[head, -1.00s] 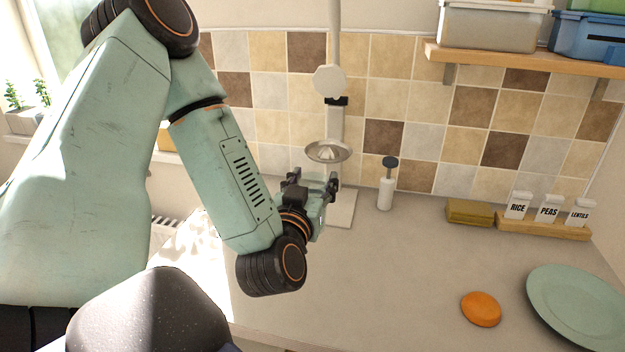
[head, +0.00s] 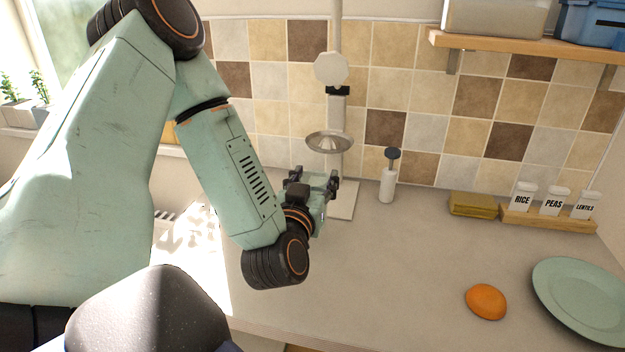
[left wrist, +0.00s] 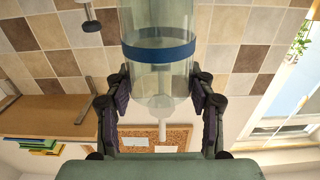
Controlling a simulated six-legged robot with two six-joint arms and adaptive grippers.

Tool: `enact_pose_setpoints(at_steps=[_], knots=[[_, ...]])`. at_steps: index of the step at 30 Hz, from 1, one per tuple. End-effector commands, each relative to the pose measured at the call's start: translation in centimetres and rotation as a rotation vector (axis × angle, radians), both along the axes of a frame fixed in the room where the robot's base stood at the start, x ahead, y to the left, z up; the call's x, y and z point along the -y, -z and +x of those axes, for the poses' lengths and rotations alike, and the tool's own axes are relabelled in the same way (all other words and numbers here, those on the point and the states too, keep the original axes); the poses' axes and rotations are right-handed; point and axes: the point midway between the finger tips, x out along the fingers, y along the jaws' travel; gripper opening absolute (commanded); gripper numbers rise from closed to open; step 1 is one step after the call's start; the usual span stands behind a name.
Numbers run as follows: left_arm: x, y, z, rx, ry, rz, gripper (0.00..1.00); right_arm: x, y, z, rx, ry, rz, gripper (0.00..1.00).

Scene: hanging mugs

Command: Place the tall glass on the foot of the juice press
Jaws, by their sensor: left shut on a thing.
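The juice press stands by the tiled wall in the head view, with a pale column, a metal bowl (head: 330,142) and a flat foot (head: 345,205) on the counter. My left gripper (head: 314,182) is just in front of the press, below the bowl, and covers part of the foot. In the left wrist view the tall glass (left wrist: 158,20), clear with a blue band, is between the two fingers of my left gripper (left wrist: 160,103), which is shut on it. In the head view the glass is hard to make out. My right gripper is out of view.
A white pump bottle (head: 388,186) stands right of the press. The counter middle is clear.

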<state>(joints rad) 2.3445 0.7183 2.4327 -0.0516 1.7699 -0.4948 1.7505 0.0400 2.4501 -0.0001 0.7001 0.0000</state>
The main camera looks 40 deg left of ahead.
Motion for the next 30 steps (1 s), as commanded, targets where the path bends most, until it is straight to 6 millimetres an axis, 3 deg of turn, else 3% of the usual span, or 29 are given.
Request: enact_pose_setpoints(at_steps=[30], knots=[[-3.7, 1.7, 6.7, 0.004, 0.0, 0.002, 0.16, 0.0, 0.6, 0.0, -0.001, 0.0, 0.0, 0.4]])
